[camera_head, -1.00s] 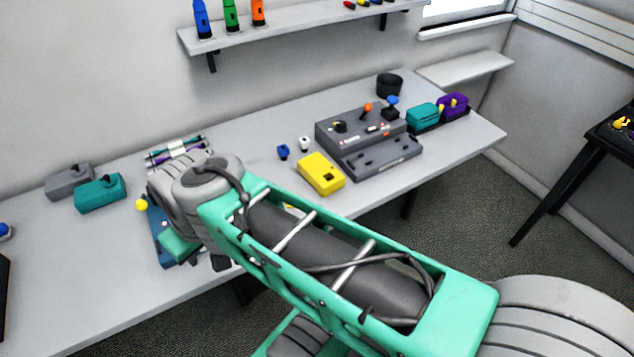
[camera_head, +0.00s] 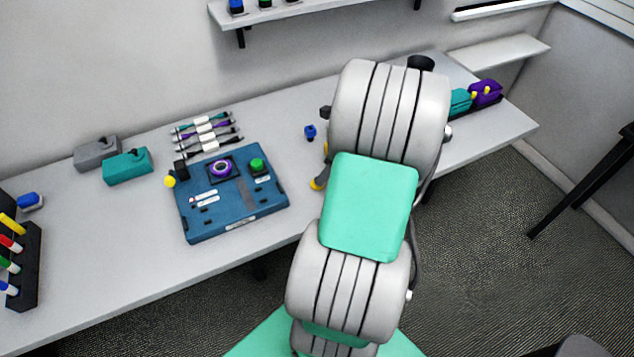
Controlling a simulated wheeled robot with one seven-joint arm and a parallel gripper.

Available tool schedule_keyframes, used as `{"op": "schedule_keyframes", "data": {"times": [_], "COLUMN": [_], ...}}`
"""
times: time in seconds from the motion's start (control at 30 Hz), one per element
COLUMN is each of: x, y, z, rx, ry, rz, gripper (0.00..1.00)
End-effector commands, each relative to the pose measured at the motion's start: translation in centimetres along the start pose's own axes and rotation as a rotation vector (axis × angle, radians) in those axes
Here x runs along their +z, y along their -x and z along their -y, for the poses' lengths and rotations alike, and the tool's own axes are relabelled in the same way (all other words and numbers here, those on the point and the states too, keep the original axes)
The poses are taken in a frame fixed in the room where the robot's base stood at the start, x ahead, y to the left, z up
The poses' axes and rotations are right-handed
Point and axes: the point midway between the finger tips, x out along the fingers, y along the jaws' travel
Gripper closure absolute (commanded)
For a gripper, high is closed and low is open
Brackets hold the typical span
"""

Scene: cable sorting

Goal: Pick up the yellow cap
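A small round yellow piece (camera_head: 169,181) lies on the desk at the left edge of the blue panel. Another small yellow piece (camera_head: 317,184) lies right of the panel, partly covered by my arm. I cannot tell which of these is the yellow cap. My arm fills the middle right of the view. My gripper is hidden behind it, so its fingers and anything between them do not show.
The blue panel (camera_head: 237,217) carries a purple ring and green knob. Cable bundles (camera_head: 206,133) lie behind it. Grey (camera_head: 96,153) and teal (camera_head: 127,166) boxes stand left; a black marker rack (camera_head: 26,266) is far left. The front left desk is clear.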

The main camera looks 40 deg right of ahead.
Motion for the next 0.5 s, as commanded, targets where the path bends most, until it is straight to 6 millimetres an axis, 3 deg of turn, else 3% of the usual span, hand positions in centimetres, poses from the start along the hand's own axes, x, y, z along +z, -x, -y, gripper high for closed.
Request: {"op": "schedule_keyframes", "data": {"times": [0.3, 0.5], "x": [-0.3, -0.3], "y": [-5.1, -5.7], "z": [0.2, 0.3], "rx": [0.003, -0.001], "ry": [0.004, 0.006], "rz": [-0.002, -0.003], "gripper": [0.4, 0.4]}}
